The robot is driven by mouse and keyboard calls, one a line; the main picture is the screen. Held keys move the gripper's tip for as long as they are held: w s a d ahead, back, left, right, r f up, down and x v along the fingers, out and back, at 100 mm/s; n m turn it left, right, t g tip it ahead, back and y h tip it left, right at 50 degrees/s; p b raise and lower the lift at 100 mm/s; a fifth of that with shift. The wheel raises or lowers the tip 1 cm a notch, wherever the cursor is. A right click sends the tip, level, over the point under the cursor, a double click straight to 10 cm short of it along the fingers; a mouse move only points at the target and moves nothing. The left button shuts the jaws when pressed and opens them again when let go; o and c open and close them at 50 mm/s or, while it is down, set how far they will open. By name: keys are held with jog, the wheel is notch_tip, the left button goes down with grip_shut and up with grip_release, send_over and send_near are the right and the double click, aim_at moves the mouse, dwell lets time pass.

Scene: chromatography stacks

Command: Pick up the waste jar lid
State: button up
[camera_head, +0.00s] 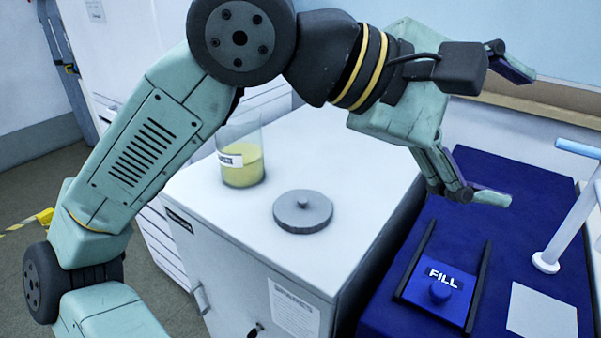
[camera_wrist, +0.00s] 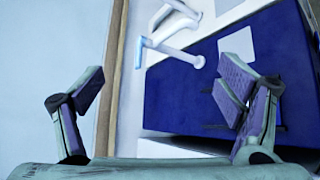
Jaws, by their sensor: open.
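The waste jar lid (camera_head: 303,212) is a grey round disc with a small knob on top. It lies flat on the white cabinet top, in front and to the right of the jar. The glass jar (camera_head: 240,160) stands upright without a lid and holds yellow liquid; it has a white label. My gripper (camera_head: 512,135) is open and empty, raised to the right of the lid and over the blue bench side. In the wrist view my gripper (camera_wrist: 158,95) shows its two fingers wide apart with nothing between them. The lid and jar are not visible in the wrist view.
The white cabinet (camera_head: 350,165) has free room around the lid. To its right is a blue bench (camera_head: 500,180) with a FILL slider block (camera_head: 440,290), a white stand (camera_head: 545,262) and a white sheet (camera_head: 542,315). A wall closes off the back.

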jog(key=shift+o, duration=0.7)
jog(key=w+f+t+y, duration=0.1)
jog(key=w+f+y, duration=0.3)
jog(key=w+f, duration=0.2)
jog(key=shift+a+f+t, duration=0.15)
jog(key=shift+a+t, duration=0.25)
jog(key=shift+o, duration=0.4)
jog(key=w+a+f+t+y, duration=0.1)
jog(key=w+a+f+y, duration=0.2)
jog(key=w, duration=0.1)
jog(key=shift+f+y, duration=0.3)
jog(key=shift+y, duration=0.1)
jog(key=y, duration=0.8)
send_near(304, 201)
jog(key=x, duration=0.4)
jog(key=shift+a, duration=0.1)
jog(key=shift+p+x, duration=0.85)
jog(key=shift+x, duration=2.15)
jog(key=shift+c, duration=0.4)
jog(key=c, duration=0.6)
